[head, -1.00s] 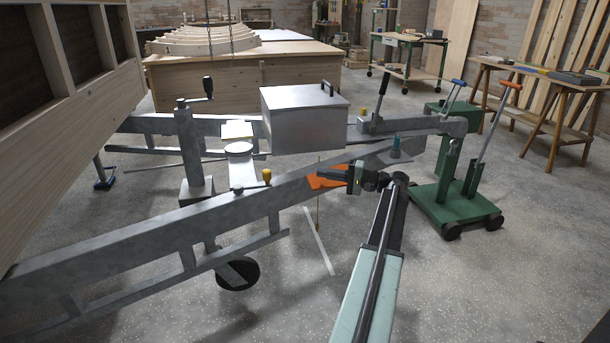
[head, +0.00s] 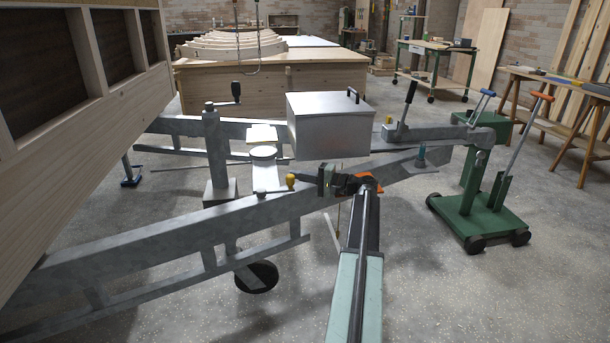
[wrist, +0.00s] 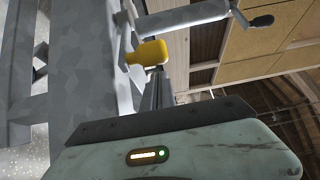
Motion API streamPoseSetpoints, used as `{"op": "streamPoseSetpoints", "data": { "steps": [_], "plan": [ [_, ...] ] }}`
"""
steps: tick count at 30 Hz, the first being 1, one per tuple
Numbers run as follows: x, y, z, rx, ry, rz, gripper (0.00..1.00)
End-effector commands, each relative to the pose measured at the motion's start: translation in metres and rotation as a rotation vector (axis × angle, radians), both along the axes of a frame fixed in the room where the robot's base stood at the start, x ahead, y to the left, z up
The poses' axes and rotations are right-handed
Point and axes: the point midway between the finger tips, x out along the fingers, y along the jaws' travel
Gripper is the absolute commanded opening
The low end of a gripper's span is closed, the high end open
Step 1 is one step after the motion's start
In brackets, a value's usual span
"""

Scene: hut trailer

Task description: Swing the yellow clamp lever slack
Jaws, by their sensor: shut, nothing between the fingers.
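The yellow clamp lever shows as a yellow knob (head: 290,181) on a short metal bar, beside the grey jockey-wheel post on the near drawbar beam. In the wrist view the yellow knob (wrist: 148,53) is large and close, just beyond the dark fingers (wrist: 156,90). My gripper (head: 300,177) is shut and empty, pointing left over the beam, its tips right beside the knob on its right. I cannot tell whether they touch it. The lever's pivot is too small to make out.
A grey metal box (head: 330,130) stands on the frame behind my gripper. A crank-handled post (head: 215,150) rises left of it. A green trolley (head: 485,215) stands at right. The floor in front is clear.

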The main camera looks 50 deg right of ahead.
Motion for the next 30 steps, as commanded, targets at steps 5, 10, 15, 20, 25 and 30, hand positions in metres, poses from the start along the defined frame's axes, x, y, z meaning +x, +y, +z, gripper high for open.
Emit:
{"op": "streamPoseSetpoints", "data": {
  "steps": [5, 10, 15, 20, 25, 30],
  "plan": [
    [-0.008, 0.010, 0.000, 0.000, 0.000, 0.001, 0.00],
    [-0.008, 0.010, 0.000, 0.000, 0.000, 0.001, 0.00],
    [-0.008, 0.015, 0.000, 0.000, 0.000, 0.001, 0.00],
    [-0.011, 0.014, 0.000, 0.000, 0.000, -0.019, 0.00],
    [-0.018, 0.020, 0.000, 0.000, 0.000, -0.077, 0.00],
    [-0.027, 0.030, 0.000, 0.000, 0.000, -0.132, 0.00]
  ]
}}
